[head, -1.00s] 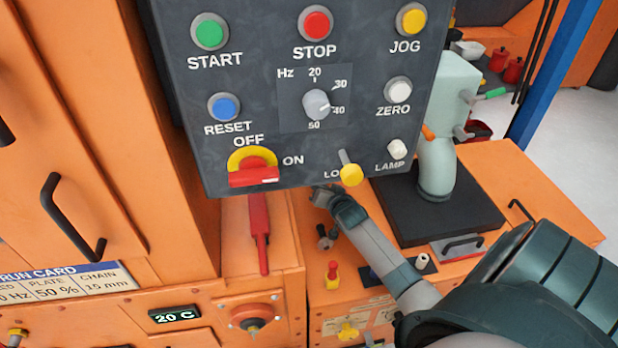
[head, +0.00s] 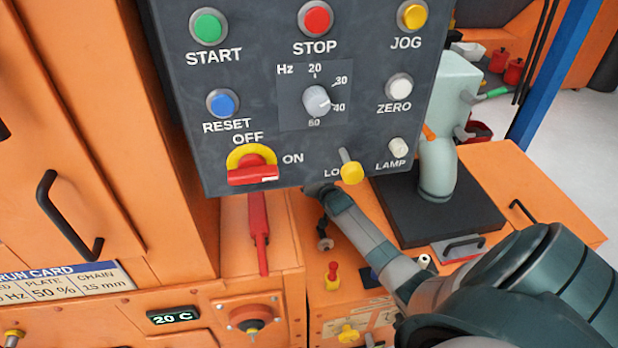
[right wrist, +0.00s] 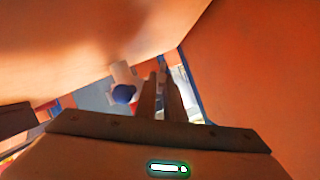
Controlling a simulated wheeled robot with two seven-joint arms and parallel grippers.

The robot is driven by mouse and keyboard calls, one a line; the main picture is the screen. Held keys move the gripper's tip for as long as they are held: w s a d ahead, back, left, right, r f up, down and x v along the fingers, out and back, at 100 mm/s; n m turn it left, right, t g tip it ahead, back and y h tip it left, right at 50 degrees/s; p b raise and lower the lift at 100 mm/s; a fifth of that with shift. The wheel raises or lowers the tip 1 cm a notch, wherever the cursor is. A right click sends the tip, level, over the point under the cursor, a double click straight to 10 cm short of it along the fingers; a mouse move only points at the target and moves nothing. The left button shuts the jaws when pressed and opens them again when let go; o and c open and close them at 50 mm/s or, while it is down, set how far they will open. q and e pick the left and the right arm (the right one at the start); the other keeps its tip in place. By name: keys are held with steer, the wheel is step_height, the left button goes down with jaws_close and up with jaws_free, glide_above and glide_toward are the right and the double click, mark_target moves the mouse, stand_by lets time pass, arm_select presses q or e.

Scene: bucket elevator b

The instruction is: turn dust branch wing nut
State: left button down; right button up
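I cannot pick out the dust branch wing nut for certain. A yellow wing-shaped knob (head: 347,334) sits low on the orange front. A small dark fitting with a round end (head: 325,243) shows just below my right forearm's far end. A grey-green elbow pipe (head: 437,172) stands on a dark plate at the right. My right arm reaches in from the right, and its far end passes behind the control panel, which hides the gripper there. In the right wrist view, my right gripper's narrow fingers (right wrist: 162,98) stand close together; their gap is unclear. My left gripper is out of view.
The dark control panel (head: 290,120) hangs in front, with its yellow-tipped lever (head: 350,172) close above my right arm. An orange cabinet (head: 130,130) stands at left. In the right wrist view, orange walls (right wrist: 250,80) close around the gripper, and a blue round thing (right wrist: 124,94) lies beyond.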

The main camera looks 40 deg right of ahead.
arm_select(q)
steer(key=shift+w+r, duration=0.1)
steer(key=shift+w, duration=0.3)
arm_select(e)
steer(key=shift+r, duration=0.1)
jaws_close()
steer(key=shift+a+r+n+p, duration=0.1)
steer(key=shift+n+p, duration=0.2)
steer(key=shift+p, duration=0.25)
steer(key=shift+w+g+p, duration=0.1)
steer(key=shift+g+p, duration=0.2)
steer(key=shift+a+r+n+h+p, duration=0.1)
steer(key=shift+n+h+p, duration=0.2)
steer(key=shift+n+h, duration=0.2)
steer(key=shift+n, duration=0.4)
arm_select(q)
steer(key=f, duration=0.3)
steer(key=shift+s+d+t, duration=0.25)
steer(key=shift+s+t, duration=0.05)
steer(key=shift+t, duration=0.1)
arm_select(e)
steer(key=shift+f, duration=0.2)
steer(key=shift+o, duration=1.5)
jaws_free()
